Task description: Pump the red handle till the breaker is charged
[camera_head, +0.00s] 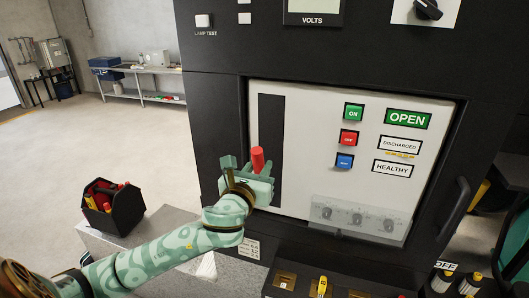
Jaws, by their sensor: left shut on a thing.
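The red handle (258,159) stands up out of my left gripper (247,175), at the lower end of the dark vertical slot (271,120) in the breaker's pale front panel (312,110). My left gripper is shut on the red handle, and its fingers hide the handle's lower part. The panel has a green ON button (354,112), a red button (348,138) and a blue button (345,161). To their right are a green OPEN sign (408,119), a DISCHARGED sign (400,145) and a HEALTHY sign (396,168). My right gripper is out of view.
A clear cover (359,218) with several knobs sits low on the panel. The black cabinet (215,120) frames it. A dark tool caddy (113,206) stands at the left on a grey surface (110,240). A workbench (150,71) stands far back, with open floor before it.

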